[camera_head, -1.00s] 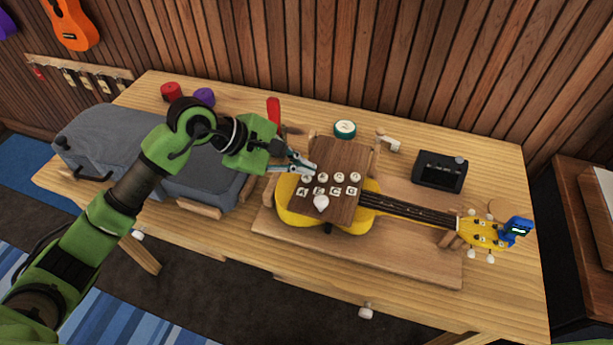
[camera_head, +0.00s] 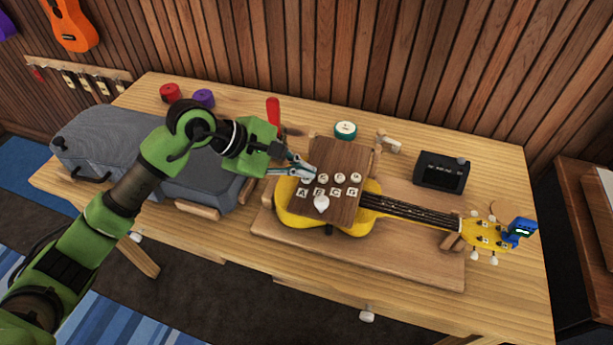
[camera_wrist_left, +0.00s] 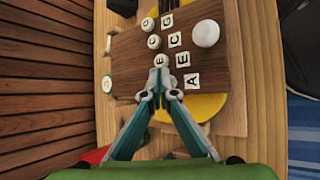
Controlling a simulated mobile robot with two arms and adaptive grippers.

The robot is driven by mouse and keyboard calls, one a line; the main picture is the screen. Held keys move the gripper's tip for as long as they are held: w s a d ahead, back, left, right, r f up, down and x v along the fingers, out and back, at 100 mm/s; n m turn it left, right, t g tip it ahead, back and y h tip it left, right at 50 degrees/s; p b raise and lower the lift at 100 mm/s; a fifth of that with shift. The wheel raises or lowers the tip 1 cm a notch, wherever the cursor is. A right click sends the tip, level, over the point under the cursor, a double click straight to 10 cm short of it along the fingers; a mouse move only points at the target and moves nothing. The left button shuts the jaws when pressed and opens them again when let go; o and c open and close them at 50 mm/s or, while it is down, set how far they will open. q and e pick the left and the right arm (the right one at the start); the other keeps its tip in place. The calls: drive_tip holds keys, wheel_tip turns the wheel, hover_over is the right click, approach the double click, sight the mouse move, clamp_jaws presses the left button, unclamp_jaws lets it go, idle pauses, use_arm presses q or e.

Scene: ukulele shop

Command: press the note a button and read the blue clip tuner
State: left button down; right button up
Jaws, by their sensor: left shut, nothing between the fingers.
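A brown wooden board (camera_head: 345,160) lies over the yellow ukulele (camera_head: 290,215). It bears a row of round white buttons above the letter tiles A, E, C and G, and a larger white knob (camera_head: 321,204). The A tile (camera_head: 302,193) also shows in the left wrist view (camera_wrist_left: 192,82). My left gripper (camera_head: 308,172) is shut and empty, its fingertips (camera_wrist_left: 158,88) at the A button, which they mostly hide. Contact cannot be told. The blue clip tuner (camera_head: 521,227) sits on the ukulele's headstock at the right; its small screen is lit but too small to read. My right gripper is out of view.
A grey case (camera_head: 140,150) lies on the left of the wooden table (camera_head: 240,105). A black box (camera_head: 441,172), a green-and-white round tin (camera_head: 345,130), a red upright tool (camera_head: 273,110), and red and purple rolls (camera_head: 204,97) stand behind the ukulele.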

sight(304, 179)
use_arm(q)
drive_tip(key=shift+f+b, duration=0.4)
drive_tip(key=shift+b, duration=0.05)
idle(0.3)
drive_tip(key=shift+r, duration=0.15)
drive_tip(key=shift+r+p, duration=0.3)
drive_tip(key=shift+r, duration=0.55)
drive_tip(key=shift+r+p, duration=0.9)
drive_tip(key=shift+r, duration=1.65)
